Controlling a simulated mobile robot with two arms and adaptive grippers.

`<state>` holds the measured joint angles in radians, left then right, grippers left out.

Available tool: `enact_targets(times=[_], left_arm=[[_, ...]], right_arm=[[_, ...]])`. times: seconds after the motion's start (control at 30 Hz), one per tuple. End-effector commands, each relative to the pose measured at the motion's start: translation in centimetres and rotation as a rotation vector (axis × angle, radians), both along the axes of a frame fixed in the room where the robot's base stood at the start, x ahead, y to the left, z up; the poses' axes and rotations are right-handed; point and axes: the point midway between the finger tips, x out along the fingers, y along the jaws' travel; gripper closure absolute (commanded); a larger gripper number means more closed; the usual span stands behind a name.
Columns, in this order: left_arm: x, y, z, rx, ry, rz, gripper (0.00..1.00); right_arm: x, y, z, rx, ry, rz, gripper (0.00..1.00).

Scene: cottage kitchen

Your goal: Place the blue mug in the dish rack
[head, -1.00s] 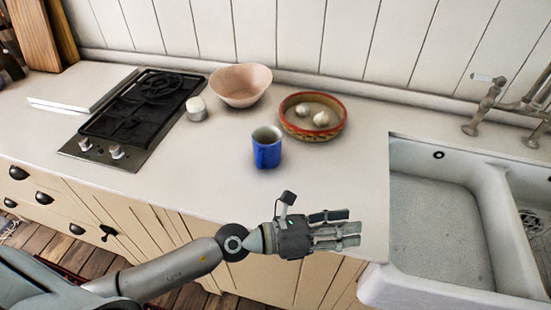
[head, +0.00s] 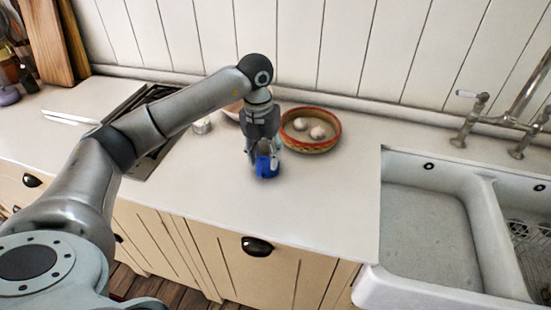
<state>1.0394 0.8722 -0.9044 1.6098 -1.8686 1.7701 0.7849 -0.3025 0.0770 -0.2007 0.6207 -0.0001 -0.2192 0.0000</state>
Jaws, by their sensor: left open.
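The blue mug (head: 264,168) stands on the white counter, its upper part mostly hidden by my left gripper. My left gripper (head: 264,158) points down over the mug with its fingers spread around it. It is open; whether the fingers touch the mug cannot be told. A wire dish rack (head: 530,250) shows partly in the right basin of the sink, cut off by the picture's right edge. My right gripper is out of view.
A patterned bowl (head: 334,142) with garlic bulbs stands close behind the mug on the right. A pink bowl (head: 232,110), a small white jar (head: 202,126) and the stove (head: 160,150) are partly behind my arm. Counter between mug and sink (head: 430,225) is clear.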

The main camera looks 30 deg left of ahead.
Motion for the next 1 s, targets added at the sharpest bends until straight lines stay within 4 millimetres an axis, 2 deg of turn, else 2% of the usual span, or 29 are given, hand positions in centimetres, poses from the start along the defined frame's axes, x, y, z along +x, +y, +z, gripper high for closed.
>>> enact_targets(times=[0.03, 0.13, 0.37, 0.57, 0.67, 0.8, 1.0], left_arm=[[0.0, 0.9, 0.6, 0.026, 0.008, 0.027, 0.60], [-0.2, 1.8, 0.4, 0.050, 0.021, 0.052, 0.60], [-0.3, 1.7, -3.2, 0.050, 0.026, 0.053, 0.60], [-0.3, 1.6, -5.0, 0.048, 0.026, 0.048, 0.60], [-0.4, 1.7, -5.8, 0.049, 0.028, 0.049, 0.60], [-0.5, 2.0, -7.7, 0.049, 0.026, 0.050, 0.60], [-0.4, 2.0, -9.8, 0.049, 0.023, 0.049, 0.60]], right_arm=[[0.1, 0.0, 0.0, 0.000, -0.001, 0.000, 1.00], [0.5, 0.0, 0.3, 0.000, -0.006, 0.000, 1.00], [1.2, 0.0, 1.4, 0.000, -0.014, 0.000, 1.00], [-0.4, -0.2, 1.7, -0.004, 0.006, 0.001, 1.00], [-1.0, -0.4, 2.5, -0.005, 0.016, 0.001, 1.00], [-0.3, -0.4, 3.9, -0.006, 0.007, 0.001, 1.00], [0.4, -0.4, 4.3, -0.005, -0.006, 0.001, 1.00]])
